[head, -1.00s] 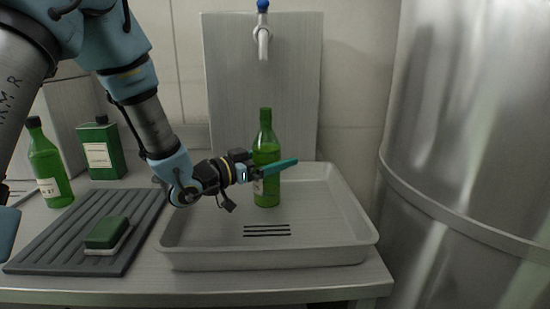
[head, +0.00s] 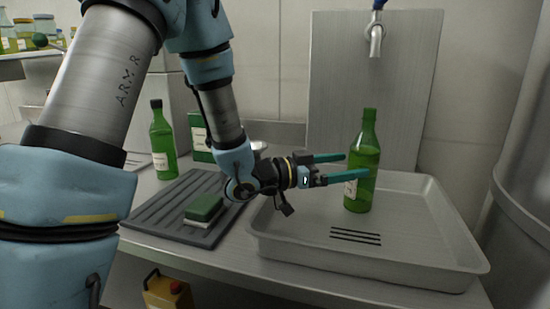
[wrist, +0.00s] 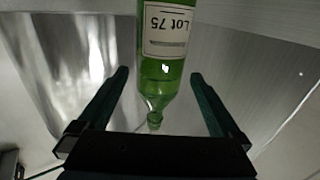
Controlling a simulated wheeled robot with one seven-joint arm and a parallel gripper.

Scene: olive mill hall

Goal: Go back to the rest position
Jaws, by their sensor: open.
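A green glass bottle (head: 365,150) with a pale label stands upright in the shallow metal basin (head: 450,262). My gripper (head: 357,165) is open, reaching in from the left at the height of the bottle's upper body. Its teal fingertips overlap the bottle's left part in the head view. In the wrist view the same bottle (wrist: 163,68), labelled "Lot 75", shows upside down between the two open fingers (wrist: 158,78), with a visible gap on each side.
A ribbed grey drain mat (head: 165,205) with a green-and-white sponge (head: 204,208) lies left of the basin. Another green bottle (head: 162,142) and a green tin (head: 200,138) stand behind the mat. A tap (head: 376,42) hangs above the basin. A steel tank (head: 520,180) stands at right.

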